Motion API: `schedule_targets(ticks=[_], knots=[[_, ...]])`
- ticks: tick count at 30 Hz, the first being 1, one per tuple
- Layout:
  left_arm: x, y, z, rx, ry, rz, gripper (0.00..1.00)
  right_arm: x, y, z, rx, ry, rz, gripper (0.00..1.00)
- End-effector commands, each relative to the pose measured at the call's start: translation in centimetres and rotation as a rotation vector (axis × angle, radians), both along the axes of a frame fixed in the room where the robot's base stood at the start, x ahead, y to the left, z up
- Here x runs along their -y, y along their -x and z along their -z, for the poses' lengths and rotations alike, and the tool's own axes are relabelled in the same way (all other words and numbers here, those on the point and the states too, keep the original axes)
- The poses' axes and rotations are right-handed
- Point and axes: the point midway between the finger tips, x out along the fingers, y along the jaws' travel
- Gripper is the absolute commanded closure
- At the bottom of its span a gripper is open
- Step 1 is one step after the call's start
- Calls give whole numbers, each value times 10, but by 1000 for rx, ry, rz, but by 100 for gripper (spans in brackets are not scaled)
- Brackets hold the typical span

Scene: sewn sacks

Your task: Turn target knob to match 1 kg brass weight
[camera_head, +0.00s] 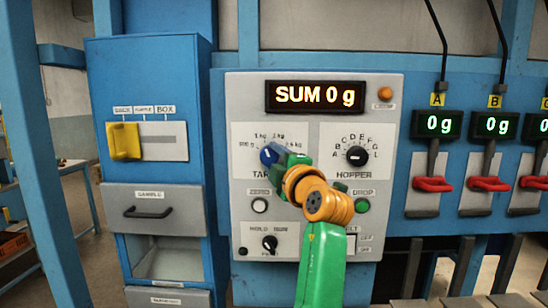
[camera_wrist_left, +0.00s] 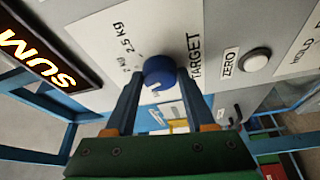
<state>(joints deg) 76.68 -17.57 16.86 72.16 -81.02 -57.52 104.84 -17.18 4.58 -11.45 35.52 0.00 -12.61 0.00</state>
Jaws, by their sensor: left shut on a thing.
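The blue target knob (camera_head: 267,156) is on the left dial of the grey control panel, marked with kg values. Its pointer direction is hidden in the head view. In the left wrist view the knob (camera_wrist_left: 158,68) sits between the two dark fingers of my left gripper (camera_wrist_left: 160,78), which is shut on it. In the head view my left gripper (camera_head: 277,155) reaches the knob from the lower right, and my green and orange arm covers part of the panel. I see no brass weight. My right gripper is not in view.
The display (camera_head: 315,96) reads SUM 0 g. The hopper knob (camera_head: 357,156) is right of my arm, and the hold knob (camera_head: 269,243) is below. The zero button (camera_head: 260,205) is under the target dial. Red handles (camera_head: 433,184) stand under displays at right. A blue cabinet (camera_head: 145,70) is at left.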

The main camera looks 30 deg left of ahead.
Motion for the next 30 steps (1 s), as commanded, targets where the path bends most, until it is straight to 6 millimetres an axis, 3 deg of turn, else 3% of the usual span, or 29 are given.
schedule_targets(ticks=[17, 18, 20, 30], knots=[[0, 0, -2, 17, 17, 1, 100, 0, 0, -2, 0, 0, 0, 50], [0, 0, -2, 17, 17, 1, 35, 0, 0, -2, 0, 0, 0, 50], [0, 0, -2, 16, 18, 1, 19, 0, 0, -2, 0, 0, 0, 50], [4, 2, 2, 15, 19, 2, 15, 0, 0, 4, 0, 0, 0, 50]])
